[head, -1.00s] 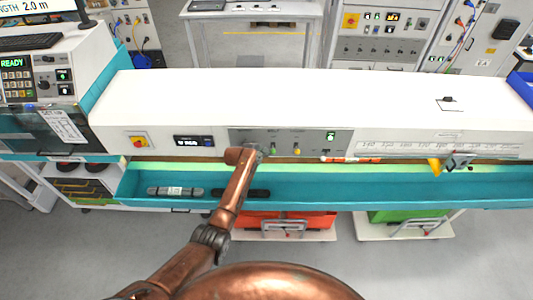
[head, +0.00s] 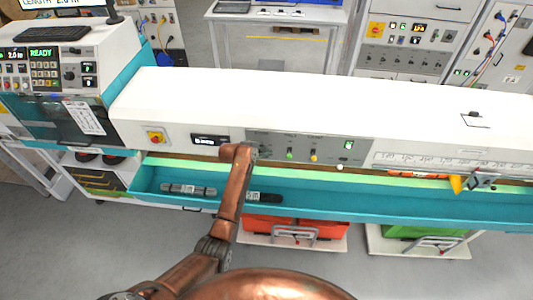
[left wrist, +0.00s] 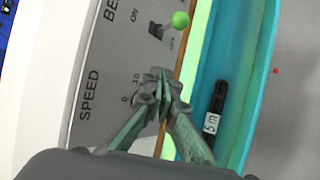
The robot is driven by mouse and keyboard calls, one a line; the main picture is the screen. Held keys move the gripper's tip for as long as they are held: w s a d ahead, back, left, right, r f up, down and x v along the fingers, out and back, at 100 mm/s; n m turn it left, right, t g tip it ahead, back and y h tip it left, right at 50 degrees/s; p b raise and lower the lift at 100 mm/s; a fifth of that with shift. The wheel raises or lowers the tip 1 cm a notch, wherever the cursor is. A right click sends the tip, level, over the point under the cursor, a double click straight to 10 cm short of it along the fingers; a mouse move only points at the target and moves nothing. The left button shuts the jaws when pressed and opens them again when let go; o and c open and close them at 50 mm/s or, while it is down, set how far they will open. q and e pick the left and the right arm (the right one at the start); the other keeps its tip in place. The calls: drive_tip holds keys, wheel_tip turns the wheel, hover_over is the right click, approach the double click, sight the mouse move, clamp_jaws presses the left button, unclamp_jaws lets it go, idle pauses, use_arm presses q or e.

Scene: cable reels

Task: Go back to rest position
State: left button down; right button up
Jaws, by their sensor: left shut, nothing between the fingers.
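My left arm is copper and comes up from the bottom of the head view. Its small grey left gripper (head: 254,153) is at the left end of the machine's grey control panel (head: 352,152). In the left wrist view the two greenish fingers of the left gripper (left wrist: 163,84) are shut together with nothing between them. They overlap the SPEED dial marks on the panel (left wrist: 98,72); I cannot tell whether they touch the panel. A green-tipped lever (left wrist: 179,20) is a little beyond them. My right gripper is not in view.
A long teal trough (head: 400,207) runs below the panel, with a grey bundle (head: 187,189) and a black bundle labelled 5m (left wrist: 214,108). Grey floor is in front.

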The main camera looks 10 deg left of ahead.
use_arm(q)
drive_tip(key=shift+s+a+r, duration=0.2)
drive_tip(key=shift+s+r, duration=0.1)
drive_tip(key=shift+r, duration=0.15)
drive_tip(key=s+a+f+m+g+y+b, duration=0.1)
drive_tip(key=s+a+f+m+b, duration=0.2)
drive_tip(key=s+f, duration=0.95)
drive_tip(key=s+a+f+m+g+y+b, duration=0.1)
drive_tip(key=s+a+f+m+y+b, duration=0.3)
drive_tip(key=f, duration=1.5)
drive_tip(key=s+a+f+g+h+b, duration=0.15)
drive_tip(key=s+a+f, duration=0.6)
drive_tip(key=f, duration=0.85)
drive_tip(key=s+a+f+m+g+b, duration=0.1)
drive_tip(key=s+f, duration=0.7)
drive_tip(key=s, duration=0.8)
drive_tip(key=s+a+f+m+g+y+b, duration=0.1)
drive_tip(key=s+f+m+b, duration=0.3)
drive_tip(key=s+f, duration=0.5)
drive_tip(key=s+a+f+m+g+y+b, duration=0.1)
drive_tip(key=s+f+m, duration=0.5)
drive_tip(key=s, duration=1.9)
wheel_tip(320, 180, down, 3)
drive_tip(key=shift+a+r+g+b, duration=0.1)
drive_tip(key=shift+a+g+b, duration=0.35)
drive_tip(key=shift+a+b, duration=0.65)
